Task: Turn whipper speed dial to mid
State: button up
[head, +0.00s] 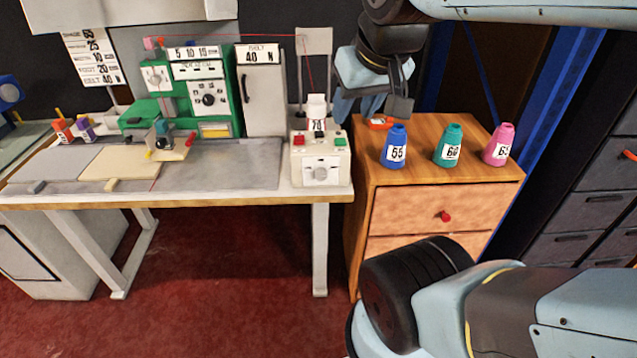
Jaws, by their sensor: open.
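A cream control box (298,176) stands at the right end of the white table. It has a pale round dial (320,174) low on its front, and red (298,139) and green (340,141) buttons above. A green machine (243,118) at the back of the table has a black dial (209,100) with marks around it. I cannot tell from the picture which dial is the whipper speed dial, or read either setting. My gripper (373,112) is open and empty, above and right of the cream box, apart from both dials.
A wooden cabinet (436,202) right of the table carries blue (396,148), teal (448,147) and pink (498,146) cones and a small orange-red item (380,123). A tall white box (262,92) stands behind.

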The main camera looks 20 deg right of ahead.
aim_at(320, 174)
jog(key=z, duration=0.15)
jog(key=k, duration=0.2)
jog(key=u, duration=0.4)
jog(key=i, duration=0.1)
jog(key=z, duration=2.9)
jog(key=i, duration=0.85)
jog(key=u, duration=2.95)
jog(key=k, duration=0.1)
jog(key=z, duration=0.75)
